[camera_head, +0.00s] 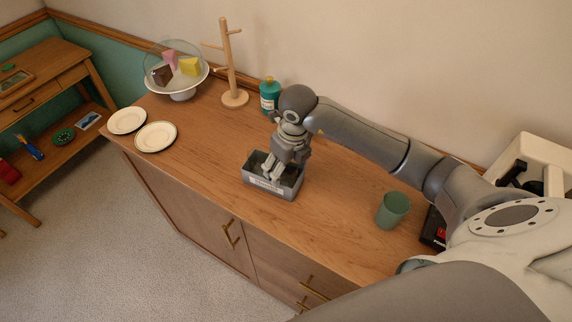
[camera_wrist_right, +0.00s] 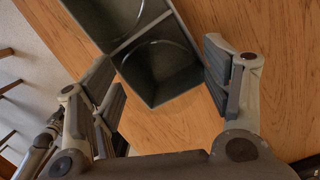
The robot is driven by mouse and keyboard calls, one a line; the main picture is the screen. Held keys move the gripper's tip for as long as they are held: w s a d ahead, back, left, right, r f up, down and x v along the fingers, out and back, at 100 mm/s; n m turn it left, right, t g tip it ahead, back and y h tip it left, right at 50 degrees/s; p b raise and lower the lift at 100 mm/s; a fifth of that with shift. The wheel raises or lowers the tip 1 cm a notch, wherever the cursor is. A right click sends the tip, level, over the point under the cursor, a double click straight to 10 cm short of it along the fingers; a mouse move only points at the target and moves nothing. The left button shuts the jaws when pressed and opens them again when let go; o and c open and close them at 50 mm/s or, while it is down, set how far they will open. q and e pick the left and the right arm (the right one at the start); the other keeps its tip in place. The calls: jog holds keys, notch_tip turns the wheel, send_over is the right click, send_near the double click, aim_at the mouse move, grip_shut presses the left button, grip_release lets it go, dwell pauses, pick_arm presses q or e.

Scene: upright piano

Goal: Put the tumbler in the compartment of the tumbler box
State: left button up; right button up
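The tumbler box (camera_head: 285,191) is a grey open box with a label on its front, on the wooden cabinet top. In the right wrist view the box (camera_wrist_right: 133,42) shows a divider between compartments. Thin round outlines show inside the compartments; I cannot tell whether they are clear glass rims or part of the box. A green tumbler (camera_head: 392,210) stands upright on the cabinet, right of the box. My right gripper (camera_head: 270,171) points down over the box. In the wrist view its fingers (camera_wrist_right: 165,85) are wide apart with nothing gripped between them.
The cabinet top (camera_head: 325,215) is clear between box and green tumbler. A teal bottle (camera_head: 269,94), wooden mug tree (camera_head: 232,65), domed cake stand (camera_head: 182,92) and two plates (camera_head: 155,136) stand behind and left. A white bin (camera_head: 535,150) and dark red-marked item (camera_head: 437,232) are right.

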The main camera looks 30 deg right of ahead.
dwell(0.3)
jog(key=shift+r, duration=0.3)
notch_tip(320, 180, up, 12)
jog(key=s+b, duration=0.1)
jog(key=b, duration=0.1)
jog(key=shift+s+d+f+b, duration=0.2)
jog(key=shift+s+d+b, duration=0.05)
jog(key=shift+s+b, duration=0.15)
jog(key=shift+c, duration=0.4)
dwell(0.5)
